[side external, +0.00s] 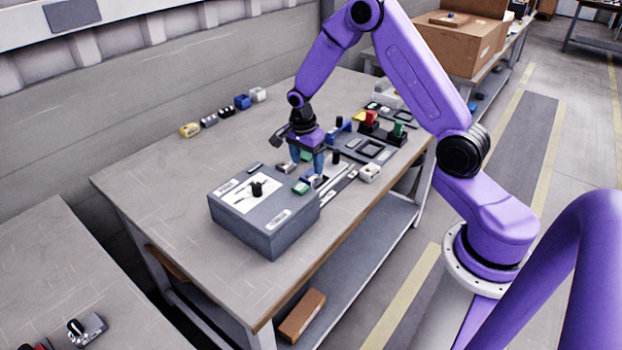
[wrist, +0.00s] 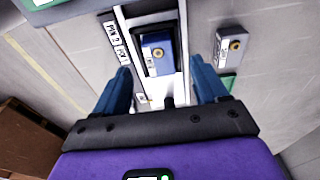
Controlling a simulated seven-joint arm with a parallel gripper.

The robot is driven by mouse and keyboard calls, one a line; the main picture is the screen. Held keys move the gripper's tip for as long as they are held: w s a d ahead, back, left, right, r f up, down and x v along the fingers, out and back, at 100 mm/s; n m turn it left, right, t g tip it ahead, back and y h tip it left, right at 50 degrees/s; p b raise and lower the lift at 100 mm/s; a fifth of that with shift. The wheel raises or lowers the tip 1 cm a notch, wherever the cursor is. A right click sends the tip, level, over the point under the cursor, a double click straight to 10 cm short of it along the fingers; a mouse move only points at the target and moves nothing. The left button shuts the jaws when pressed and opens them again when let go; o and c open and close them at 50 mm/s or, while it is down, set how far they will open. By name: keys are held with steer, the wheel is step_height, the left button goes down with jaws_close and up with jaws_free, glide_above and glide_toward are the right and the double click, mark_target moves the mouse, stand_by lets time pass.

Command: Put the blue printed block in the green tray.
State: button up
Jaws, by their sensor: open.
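In the wrist view a blue block (wrist: 157,45) with a round brass-coloured spot sits in a dark frame on a pale strip, ahead of my gripper (wrist: 160,75) and between the lines of its fingers. My gripper (side external: 307,175) is open, fingers pointing down over the table beside the grey box; nothing shows held. Another blue block (side external: 242,101) stands in the row by the wall. I cannot tell which blue block is the printed one. Green pieces show near my fingers (side external: 302,187) and at the wrist view's top left (wrist: 42,3); I cannot tell whether either is the green tray.
A grey box (side external: 268,238) with a black knob stands at the front. Red (side external: 370,118) and green (side external: 398,130) pieces stand at the right on dark holders. A yellow block (side external: 190,130) starts the wall row. The left middle of the table (side external: 170,175) is clear.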

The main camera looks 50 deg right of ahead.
mark_target(311, 174)
steer(key=f, duration=0.2)
steer(key=d+f, duration=0.1)
steer(key=f, duration=0.2)
steer(key=shift+d, duration=0.2)
steer(key=c, duration=1.3)
steer(key=shift+o, duration=0.2)
steer(key=shift+r, duration=0.1)
steer(key=shift+r, duration=0.1)
